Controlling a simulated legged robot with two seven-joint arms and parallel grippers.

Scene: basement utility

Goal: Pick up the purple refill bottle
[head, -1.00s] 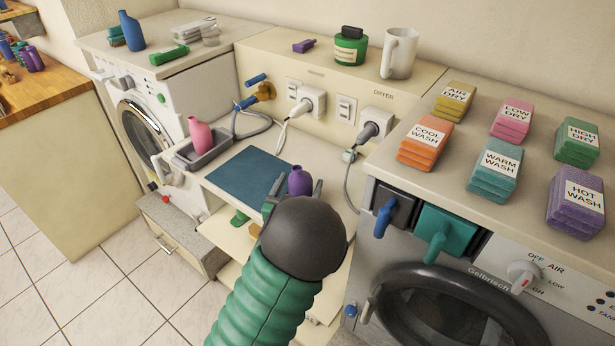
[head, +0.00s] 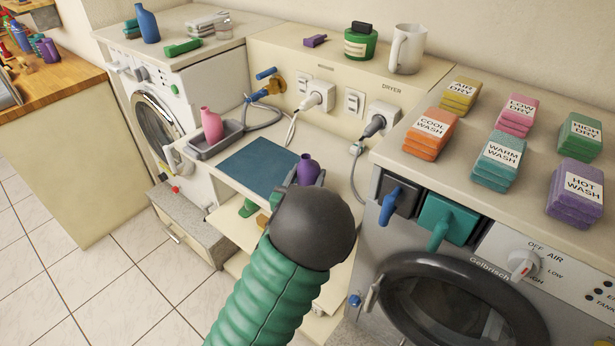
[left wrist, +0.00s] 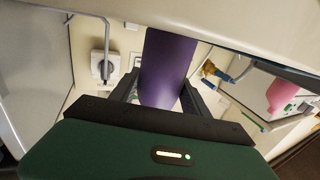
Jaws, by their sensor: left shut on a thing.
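The purple refill bottle (head: 308,168) shows in the head view above the end of my left arm, beside the right edge of the blue mat. My left gripper (head: 307,180) is shut on it, with a finger on each side. In the left wrist view the purple bottle (left wrist: 167,68) stands between the two fingers of my left gripper (left wrist: 163,90). My dark wrist hides the bottle's lower part in the head view, so I cannot tell whether its base touches the surface. My right gripper is not in view.
A pink bottle (head: 211,126) stands in a grey tray (head: 217,143) left of the blue mat (head: 258,166). The dryer (head: 455,240), with its blue and teal handles, stands close to the right. Stacked coloured label blocks sit on the dryer top.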

